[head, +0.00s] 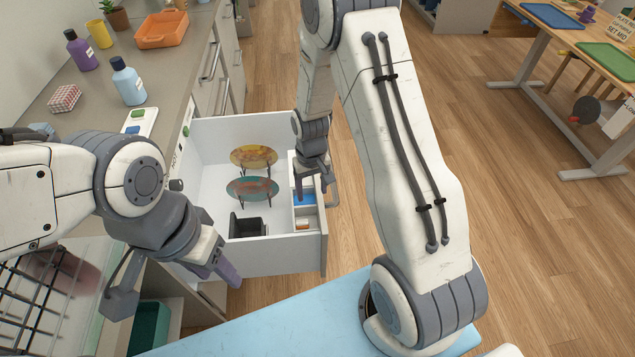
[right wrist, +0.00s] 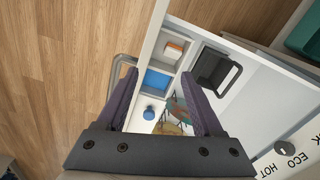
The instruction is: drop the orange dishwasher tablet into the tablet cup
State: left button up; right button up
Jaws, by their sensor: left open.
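The orange tablet (right wrist: 173,50), orange on top with a white part, lies in a small white-walled compartment (right wrist: 189,47) along the drawer's side. It also shows in the head view (head: 302,225). I take this compartment to be the tablet cup, but no label shows. My right gripper (head: 311,192) is over the strip of compartments, beside the blue-floored one. In the right wrist view my right gripper (right wrist: 163,106) has its fingers wide apart, with nothing between them and the tablet beyond their tips. My left gripper (head: 176,284) is open and empty at the drawer's near left.
The white drawer (head: 275,264) stands open, holding two plates (head: 252,188) on racks and a black handled container (head: 248,225). Bottles (head: 128,82) and a white tray (head: 149,116) with green and blue tablets stand on the counter.

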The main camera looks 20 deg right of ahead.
notch_tip(320, 180, up, 10)
jog(key=shift+r+b, duration=0.25)
jog(key=shift+b, duration=0.05)
dwell(0.5)
jog(key=s+a+r+n, duration=0.4)
jog(key=s+a+r, duration=0.3)
jog(key=s+a, duration=0.3)
jog(key=s+a+r+n, duration=0.1)
jog(key=s+a, duration=0.1)
jog(key=s, duration=0.4)
jog(key=s+a+r+n+y, duration=0.1)
jog(key=s+a+r+n, duration=0.1)
jog(key=s, duration=0.5)
jog(key=shift+n, duration=0.3)
jog(key=shift+r, duration=0.1)
